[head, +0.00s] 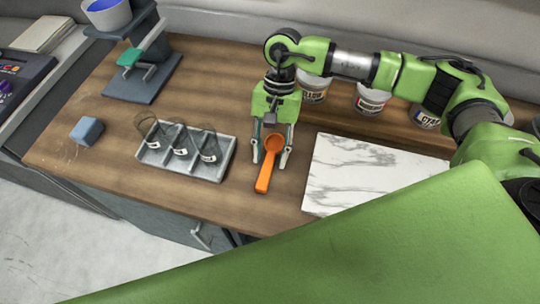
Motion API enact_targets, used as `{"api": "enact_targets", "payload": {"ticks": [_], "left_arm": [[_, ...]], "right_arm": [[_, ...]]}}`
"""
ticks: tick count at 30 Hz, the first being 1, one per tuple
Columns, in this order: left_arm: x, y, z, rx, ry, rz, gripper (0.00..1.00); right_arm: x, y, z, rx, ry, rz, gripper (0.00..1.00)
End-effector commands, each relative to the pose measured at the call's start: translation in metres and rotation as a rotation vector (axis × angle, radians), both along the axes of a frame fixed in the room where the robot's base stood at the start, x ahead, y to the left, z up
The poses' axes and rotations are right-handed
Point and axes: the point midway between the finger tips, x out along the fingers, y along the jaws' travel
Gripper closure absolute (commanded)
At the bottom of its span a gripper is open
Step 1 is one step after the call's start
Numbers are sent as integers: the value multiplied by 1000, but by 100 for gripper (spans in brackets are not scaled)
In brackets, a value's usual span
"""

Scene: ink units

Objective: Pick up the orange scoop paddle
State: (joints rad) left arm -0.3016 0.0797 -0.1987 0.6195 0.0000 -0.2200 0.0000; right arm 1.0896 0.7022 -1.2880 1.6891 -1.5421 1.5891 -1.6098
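The orange scoop paddle (264,177) lies on the wooden counter, with its round bowl toward the back and its handle toward the front edge. My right gripper (270,160) reaches down from the back over the scoop. Its two fingers are apart, one on each side of the scoop near the bowl. A gap shows at the left finger; whether the right finger touches the scoop I cannot tell. My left gripper is not in view.
A grey tray (154,158) with several clear cups stands left of the scoop, and a white marble slab (362,178) lies to the right. Labelled tubs (371,99) stand behind. A blue block (87,130) and a grey stand (143,84) are at the left.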

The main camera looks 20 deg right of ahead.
Motion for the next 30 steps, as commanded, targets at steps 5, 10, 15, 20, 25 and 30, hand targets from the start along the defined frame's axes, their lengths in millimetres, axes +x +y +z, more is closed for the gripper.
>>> {"api": "enact_targets", "payload": {"ticks": [5, 10, 15, 20, 25, 30], "left_arm": [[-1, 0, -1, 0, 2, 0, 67], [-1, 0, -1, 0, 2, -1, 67], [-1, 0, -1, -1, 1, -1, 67], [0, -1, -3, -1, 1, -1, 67], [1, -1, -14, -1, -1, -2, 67], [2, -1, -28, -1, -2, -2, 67]], "right_arm": [[0, 0, 0, 0, 0, 0, 80], [0, 0, 0, 0, 0, 0, 100], [0, 0, 1, 0, 0, -1, 100], [1, 0, 2, 1, -2, -1, 100], [1, 0, 14, 1, -4, 1, 100], [-11, -4, 43, 1, -6, 3, 100]]}}
